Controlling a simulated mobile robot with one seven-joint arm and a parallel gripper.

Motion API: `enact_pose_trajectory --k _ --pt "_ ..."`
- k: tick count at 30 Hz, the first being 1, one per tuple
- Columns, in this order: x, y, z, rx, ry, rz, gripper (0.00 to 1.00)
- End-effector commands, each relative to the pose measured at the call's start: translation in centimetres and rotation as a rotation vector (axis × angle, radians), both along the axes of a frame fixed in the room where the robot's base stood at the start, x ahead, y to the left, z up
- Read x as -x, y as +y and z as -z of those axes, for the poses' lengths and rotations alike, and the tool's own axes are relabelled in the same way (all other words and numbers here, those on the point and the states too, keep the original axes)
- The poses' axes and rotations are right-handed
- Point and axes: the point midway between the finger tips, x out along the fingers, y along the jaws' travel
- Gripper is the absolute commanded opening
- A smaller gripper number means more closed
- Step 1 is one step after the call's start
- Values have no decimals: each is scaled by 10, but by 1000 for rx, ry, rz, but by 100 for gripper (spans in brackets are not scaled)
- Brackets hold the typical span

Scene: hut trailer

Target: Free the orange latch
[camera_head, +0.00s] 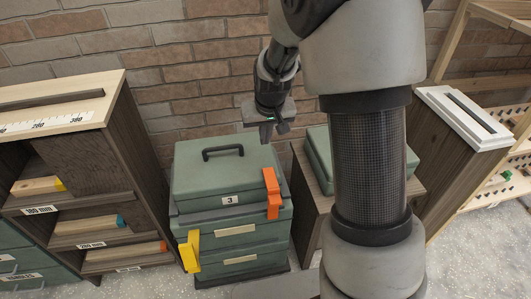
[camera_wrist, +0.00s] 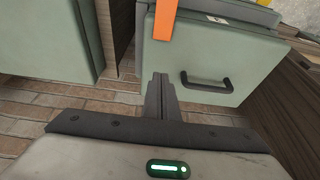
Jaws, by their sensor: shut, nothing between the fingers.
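The orange latch (camera_head: 272,192) is on the front right of the green toolbox (camera_head: 220,180) marked 3. It stands upright, spanning the lid edge and the body below. In the wrist view the orange latch (camera_wrist: 166,28) shows at the top, partly cut off by the frame edge. A yellow latch (camera_head: 189,252) at the front left hangs lower and juts outward. My gripper (camera_head: 267,138) is above the back right of the lid, apart from the orange latch. In the wrist view my gripper (camera_wrist: 159,78) has its fingers together and empty, beside the lid's edge.
The lid has a dark handle (camera_head: 223,152). Another green box (camera_head: 319,150) stands on a wooden cabinet to the right, with a narrow gap between. A shelf unit (camera_head: 60,150) stands left, and a brick wall (camera_head: 190,60) is behind.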

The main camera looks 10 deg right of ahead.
Motion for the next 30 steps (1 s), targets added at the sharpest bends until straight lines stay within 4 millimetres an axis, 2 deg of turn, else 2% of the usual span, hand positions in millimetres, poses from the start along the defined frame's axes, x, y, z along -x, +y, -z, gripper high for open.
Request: enact_pose_trajectory --k 11,14,26,27,30 --pt "-1 0 5 0 1 0 0" --pt "-5 0 16 0 2 0 0" --pt "-31 0 96 0 3 -1 0" --pt "-31 0 99 0 2 0 0" --pt "-12 0 94 0 0 0 0"
